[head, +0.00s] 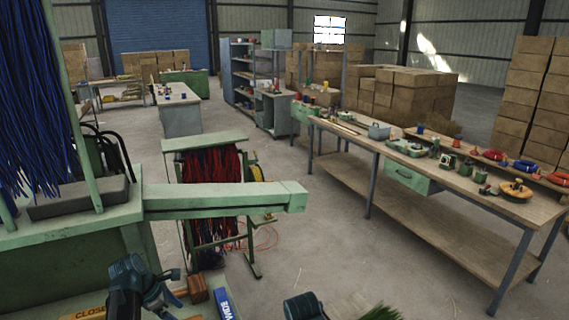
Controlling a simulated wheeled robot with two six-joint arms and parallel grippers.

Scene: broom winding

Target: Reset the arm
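My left gripper (172,287) is at the bottom left, in front of the green machine (60,235). Its teal and black arm link shows beside it, and its fingers are small and unclear, so I cannot tell whether they are open or shut. A brown wooden block (196,289) lies just right of the fingers; contact is unclear. A dark rounded part (303,307) at the bottom edge, right of centre, may belong to my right arm. It is cut off by the frame, and no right fingertips show.
A green machine beam (225,198) reaches right across the middle. Behind it stands a rack (205,155) with red and dark blue strands. Green bristles (382,312) show at the bottom edge. A long workbench (440,170) with tools stands at right. Floor between is mostly clear.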

